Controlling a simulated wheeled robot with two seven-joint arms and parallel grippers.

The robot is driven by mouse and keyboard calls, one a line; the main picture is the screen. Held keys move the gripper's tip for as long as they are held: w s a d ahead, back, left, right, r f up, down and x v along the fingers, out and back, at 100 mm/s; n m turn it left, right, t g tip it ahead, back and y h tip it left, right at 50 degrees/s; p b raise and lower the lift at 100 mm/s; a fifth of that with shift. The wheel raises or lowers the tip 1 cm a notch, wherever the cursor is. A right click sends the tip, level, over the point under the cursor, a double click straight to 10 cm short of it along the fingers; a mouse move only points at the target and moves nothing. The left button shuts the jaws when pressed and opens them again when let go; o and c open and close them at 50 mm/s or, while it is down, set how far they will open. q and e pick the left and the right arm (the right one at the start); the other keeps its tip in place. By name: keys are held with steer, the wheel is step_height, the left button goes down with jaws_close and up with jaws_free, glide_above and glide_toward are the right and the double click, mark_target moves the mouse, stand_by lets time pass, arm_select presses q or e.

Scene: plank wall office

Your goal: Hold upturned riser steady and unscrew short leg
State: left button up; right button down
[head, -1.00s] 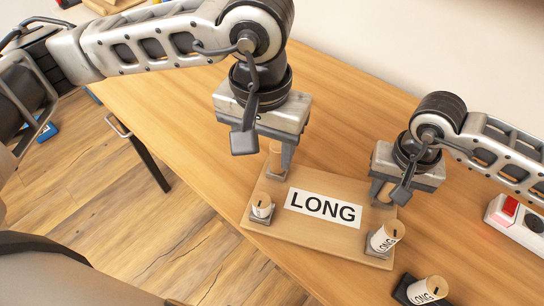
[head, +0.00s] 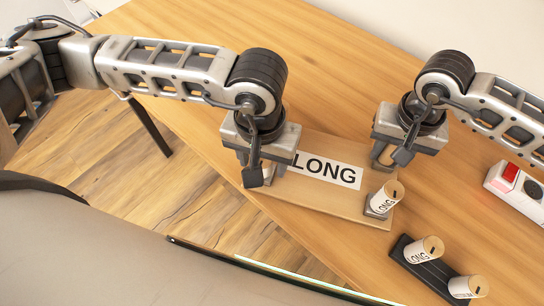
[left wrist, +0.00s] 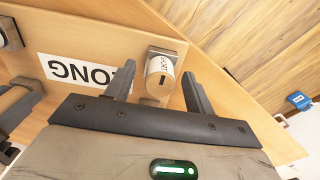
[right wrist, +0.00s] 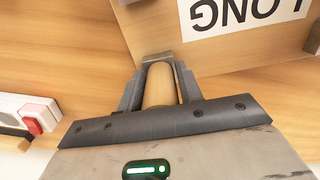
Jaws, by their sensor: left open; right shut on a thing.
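The upturned wooden riser (head: 310,203) lies on the table with a "LONG" label (head: 330,171) on its face. My right gripper (head: 384,160) is shut on a plain-looking leg (right wrist: 160,85) at the riser's far right corner. My left gripper (head: 262,172) is over the riser's left end. In the left wrist view, its open fingers (left wrist: 158,85) stand on either side of the leg marked "SHORT" (left wrist: 160,72), with gaps showing. That leg is hidden by the gripper in the head view. A leg marked "LONG" (head: 385,197) stands at the near right corner.
A dark holder (head: 436,272) with another "LONG" leg (head: 424,250) and a further labelled leg (head: 468,287) sits at the near right. A white power strip with a red switch (head: 510,177) is at the right. The table's back left is clear.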

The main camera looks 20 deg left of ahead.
arm_select(q)
steer(key=shift+f, duration=0.2)
jaws_close()
steer(key=n, duration=0.5)
steer(key=shift+d, duration=0.1)
steer(key=shift+n, duration=0.3)
steer(key=n, duration=0.4)
steer(key=shift+n, duration=0.3)
